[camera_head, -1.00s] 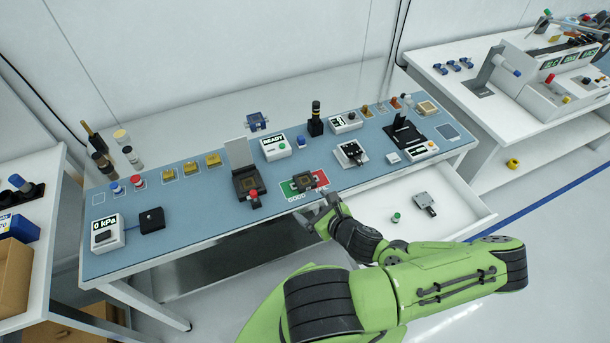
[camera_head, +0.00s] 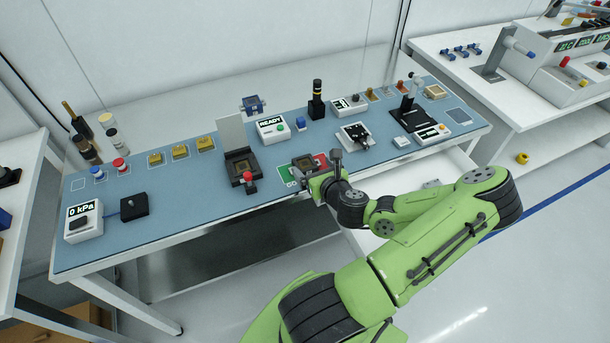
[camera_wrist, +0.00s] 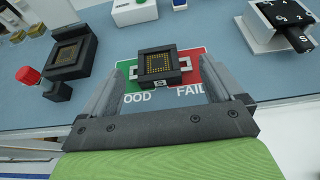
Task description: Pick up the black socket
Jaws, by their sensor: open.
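A small square black socket (camera_wrist: 143,71) with gold contacts in its middle lies on the green-and-red GOOD/FAIL mat (camera_wrist: 196,88), across the border of the colours. In the head view the socket (camera_head: 304,161) shows just beyond my gripper (camera_head: 312,183). In the wrist view my gripper (camera_wrist: 164,75) is open, with one finger on each side of the socket. Whether the fingers touch it or are still above it, I cannot tell. Nothing else is between the fingers.
A larger black fixture (camera_wrist: 86,52) with gold contacts, a raised lid and a red knob (camera_wrist: 28,75) stands left of the mat. A white device (camera_wrist: 262,35) with a black top stands to the right. The bench front edge (camera_head: 225,215) runs beneath my arm.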

